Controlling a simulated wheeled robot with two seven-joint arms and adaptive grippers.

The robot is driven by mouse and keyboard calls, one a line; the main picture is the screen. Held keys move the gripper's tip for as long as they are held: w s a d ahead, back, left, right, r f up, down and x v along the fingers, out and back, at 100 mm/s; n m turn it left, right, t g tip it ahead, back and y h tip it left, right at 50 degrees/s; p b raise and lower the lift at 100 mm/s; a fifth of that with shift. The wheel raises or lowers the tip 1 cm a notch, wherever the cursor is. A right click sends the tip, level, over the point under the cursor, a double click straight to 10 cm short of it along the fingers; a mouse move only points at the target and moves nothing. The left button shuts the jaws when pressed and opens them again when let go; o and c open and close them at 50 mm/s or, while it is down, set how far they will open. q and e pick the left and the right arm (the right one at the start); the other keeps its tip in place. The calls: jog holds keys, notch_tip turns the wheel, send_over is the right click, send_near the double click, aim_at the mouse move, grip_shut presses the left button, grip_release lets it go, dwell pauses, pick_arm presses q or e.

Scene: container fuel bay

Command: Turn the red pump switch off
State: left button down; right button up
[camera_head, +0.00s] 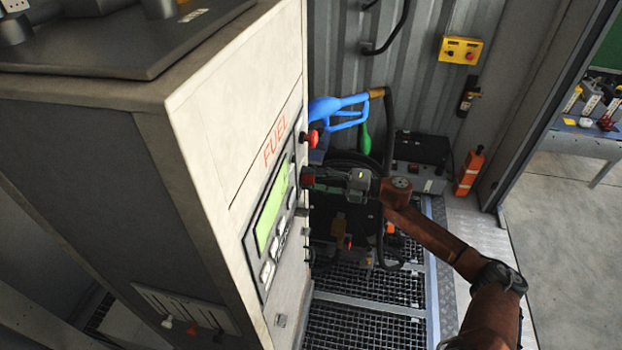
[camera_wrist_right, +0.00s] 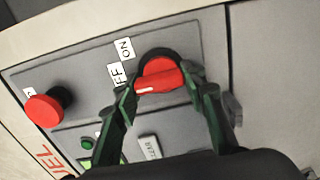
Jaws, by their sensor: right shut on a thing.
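The red pump switch (camera_wrist_right: 161,76) is a rotary knob on a dark round base on the grey panel of the fuel cabinet. My right gripper (camera_wrist_right: 163,86) has one finger on each side of the knob and is shut on it. The knob's white mark is at its left end, on the side of the partly covered OFF label (camera_wrist_right: 115,75); the ON label (camera_wrist_right: 124,48) is above that. My left gripper is not in view.
A red mushroom button (camera_wrist_right: 44,110) is left of the switch, and a green button (camera_wrist_right: 88,143) is below. The fuel cabinet (camera_head: 215,130) fills the left. A blue fuel nozzle (camera_head: 338,110) hangs behind my gripper. Metal grating (camera_head: 365,320) covers the floor; open floor lies right.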

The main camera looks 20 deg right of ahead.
jog(key=shift+w+d+r, duration=0.1)
jog(key=shift+r, duration=0.15)
jog(key=o, duration=1.2)
jog(key=shift+f, duration=0.15)
jog(key=v, duration=1.2)
